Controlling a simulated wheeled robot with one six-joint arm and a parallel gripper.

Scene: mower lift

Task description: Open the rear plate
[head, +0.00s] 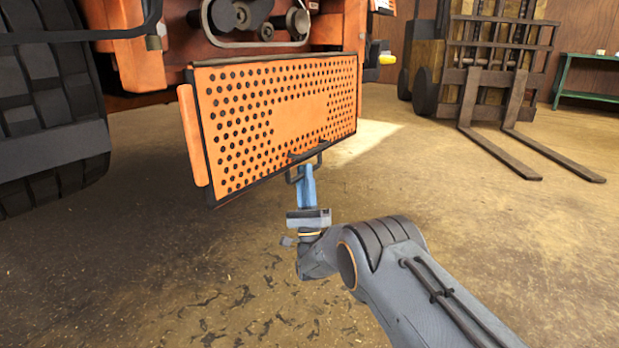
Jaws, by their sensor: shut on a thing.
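The rear plate (300,119) is an orange panel with rows of dark round holes and a black frame. It hangs at the back of the orange machine, above the floor, and looks slightly tilted. A dark bar handle (307,157) sticks out from its lower edge, right of the middle. The fingers hide part of the handle. My grey arm reaches in from the lower right.
A large black tyre (45,110) stands at the left, near the plate's left edge. A forklift with two forks (500,150) stands at the back right, and a green bench (590,80) is at the far right. The floor in front of the plate is clear.

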